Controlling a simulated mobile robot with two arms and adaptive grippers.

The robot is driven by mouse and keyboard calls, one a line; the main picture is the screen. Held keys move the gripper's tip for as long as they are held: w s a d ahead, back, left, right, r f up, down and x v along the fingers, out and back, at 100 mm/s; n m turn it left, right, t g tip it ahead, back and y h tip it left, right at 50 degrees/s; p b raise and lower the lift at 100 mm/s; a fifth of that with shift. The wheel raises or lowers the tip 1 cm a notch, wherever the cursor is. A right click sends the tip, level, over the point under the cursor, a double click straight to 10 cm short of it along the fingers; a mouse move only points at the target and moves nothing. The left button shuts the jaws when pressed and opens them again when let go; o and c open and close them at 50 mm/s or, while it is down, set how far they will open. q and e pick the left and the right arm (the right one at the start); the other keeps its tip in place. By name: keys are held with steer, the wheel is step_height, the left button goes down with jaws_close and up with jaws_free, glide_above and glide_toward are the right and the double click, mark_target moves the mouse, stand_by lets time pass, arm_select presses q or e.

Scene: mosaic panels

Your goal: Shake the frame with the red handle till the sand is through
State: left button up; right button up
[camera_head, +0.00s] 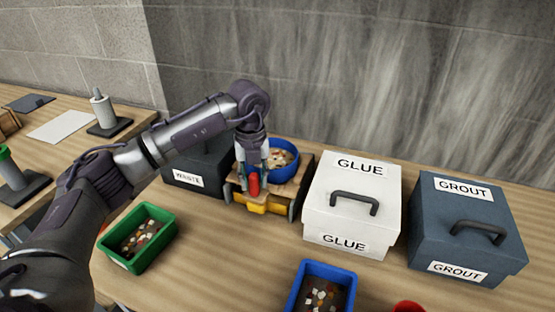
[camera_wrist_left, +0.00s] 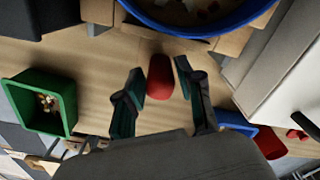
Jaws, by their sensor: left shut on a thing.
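The red handle (camera_head: 254,185) is at the front of the frame, above a yellow and black base (camera_head: 266,206). My left gripper (camera_head: 253,177) reaches down from above and is shut on the red handle. In the left wrist view the handle (camera_wrist_left: 160,77) lies between my two fingers (camera_wrist_left: 158,92). A round blue sieve (camera_head: 296,148) with pale and brown pieces inside sits on the wooden frame, just behind the handle. Its rim also shows in the left wrist view (camera_wrist_left: 190,30). Whether sand remains in it is too small to tell. My right gripper is not in view.
A dark WASTE box (camera_head: 188,181) stands left of the frame; a white GLUE box (camera_head: 318,202) and blue GROUT box (camera_head: 430,225) stand right. Green (camera_head: 168,233) and blue (camera_head: 294,285) trays of tiles lie in front. A red object (camera_head: 408,306) shows at the bottom edge.

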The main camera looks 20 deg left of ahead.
arm_select(q)
steer(key=shift+w, duration=0.5)
steer(key=shift+s, duration=0.15)
steer(key=shift+s+d, duration=0.1)
steer(key=shift+s, duration=1.35)
